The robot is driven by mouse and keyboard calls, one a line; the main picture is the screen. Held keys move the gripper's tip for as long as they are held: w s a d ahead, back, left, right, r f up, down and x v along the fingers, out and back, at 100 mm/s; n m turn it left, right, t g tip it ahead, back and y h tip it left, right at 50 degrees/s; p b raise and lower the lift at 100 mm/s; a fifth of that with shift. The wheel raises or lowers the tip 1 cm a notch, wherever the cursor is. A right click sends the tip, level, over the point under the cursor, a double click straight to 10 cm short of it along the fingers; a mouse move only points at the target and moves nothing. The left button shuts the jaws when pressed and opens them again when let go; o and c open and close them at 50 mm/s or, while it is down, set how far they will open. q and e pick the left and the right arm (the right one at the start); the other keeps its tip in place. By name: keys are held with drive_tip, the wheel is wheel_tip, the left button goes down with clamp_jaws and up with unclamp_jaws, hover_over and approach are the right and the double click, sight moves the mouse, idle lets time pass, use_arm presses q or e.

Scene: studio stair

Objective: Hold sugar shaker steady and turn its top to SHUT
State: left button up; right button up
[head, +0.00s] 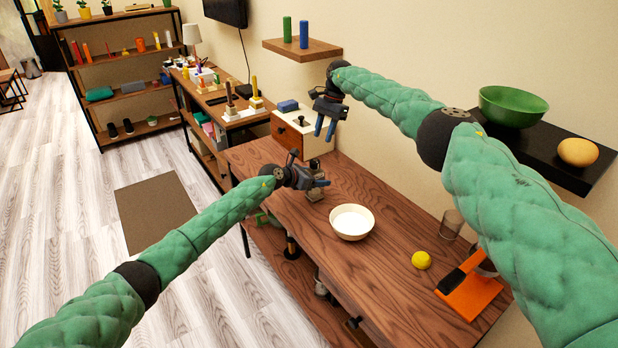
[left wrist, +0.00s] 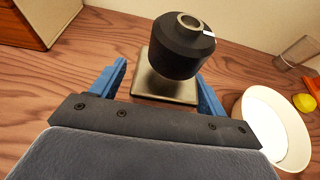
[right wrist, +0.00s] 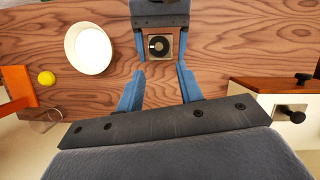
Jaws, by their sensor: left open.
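The sugar shaker (left wrist: 181,50) has a round black top with a grey metal nub and a small white mark, over a square metal base (left wrist: 165,86). In the head view the shaker (head: 315,195) is partly hidden by my left gripper (head: 322,184). In the right wrist view the shaker (right wrist: 159,46) is seen from above, upright on the table. My left gripper is open, with its blue fingers on either side of the shaker, apparently not pressing it. My right gripper (head: 325,128) is open and empty, raised above the shaker and pointing down.
A cream bowl (head: 352,222) stands close beside the shaker on the wooden table (head: 390,270). A small cabinet (head: 299,134) stands at the table's far end. A yellow ball (head: 421,260), a glass (head: 451,224) and an orange object (head: 473,297) are nearer. A wall shelf (head: 302,50) hangs above.

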use_arm(q)
drive_tip(key=shift+w+d+f, duration=0.2)
drive_tip(key=shift+w+d, duration=0.1)
drive_tip(key=shift+d, duration=0.15)
drive_tip(key=shift+c, duration=0.4)
drive_tip(key=c, duration=1.1)
